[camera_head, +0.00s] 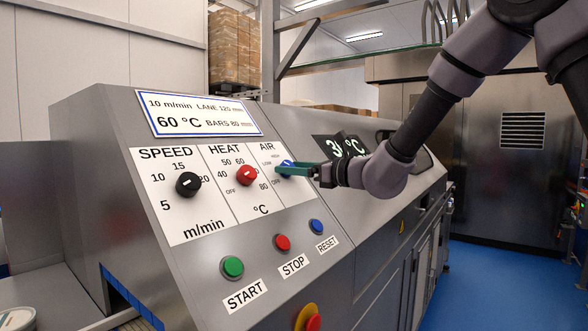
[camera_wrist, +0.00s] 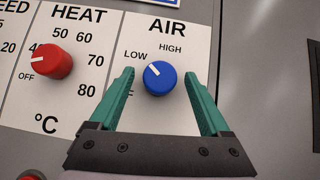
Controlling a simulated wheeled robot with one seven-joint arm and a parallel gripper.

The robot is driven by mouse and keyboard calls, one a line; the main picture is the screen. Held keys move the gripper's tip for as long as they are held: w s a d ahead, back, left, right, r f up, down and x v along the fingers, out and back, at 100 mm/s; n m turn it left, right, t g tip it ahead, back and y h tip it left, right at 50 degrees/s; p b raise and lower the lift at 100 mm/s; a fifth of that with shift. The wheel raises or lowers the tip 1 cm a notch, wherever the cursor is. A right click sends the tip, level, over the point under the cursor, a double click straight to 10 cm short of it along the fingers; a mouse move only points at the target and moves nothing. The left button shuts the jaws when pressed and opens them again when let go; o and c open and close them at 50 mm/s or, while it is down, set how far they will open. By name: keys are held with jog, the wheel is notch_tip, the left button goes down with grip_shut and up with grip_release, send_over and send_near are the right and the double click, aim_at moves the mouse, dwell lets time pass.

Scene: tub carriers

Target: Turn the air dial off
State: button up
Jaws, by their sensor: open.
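The air dial (camera_wrist: 158,80) is a round blue knob on the white label under the word AIR. Its white mark points up and left, toward LOW. HIGH is printed above it, and the OFF lettering is mostly hidden behind my left finger. My gripper (camera_wrist: 159,74) is open, with its teal fingers left and right of the dial and a visible gap on each side. In the head view my gripper (camera_head: 297,169) is at the panel and partly covers the blue dial (camera_head: 287,162). I cannot tell the exact depth of the fingertips.
The red heat dial (camera_head: 247,175) is close to the left of the air dial. The black speed dial (camera_head: 188,184) is farther left. Green start (camera_head: 232,267), red stop (camera_head: 282,243) and blue reset (camera_head: 316,227) buttons are below. A dark display (camera_head: 341,147) is to the right.

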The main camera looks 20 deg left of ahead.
grip_shut()
jog(key=shift+n+g, duration=0.3)
jog(key=n+g, duration=0.1)
jog(key=n, duration=0.1)
jog(key=n+g, duration=0.4)
jog(key=n, duration=0.1)
jog(key=shift+w, duration=0.4)
jog(key=n+g+h, duration=0.1)
jog(key=n, duration=0.1)
jog(key=n+g+h, duration=0.1)
jog(key=n+g, duration=0.1)
jog(key=n, duration=0.1)
jog(key=n+g, duration=0.1)
jog(key=n, duration=0.1)
jog(key=shift+w+r+n+g+h, duration=0.15)
jog(key=shift+r+n+g+h, duration=0.15)
jog(key=shift+h, duration=0.1)
jog(key=shift+f, duration=0.1)
grip_release()
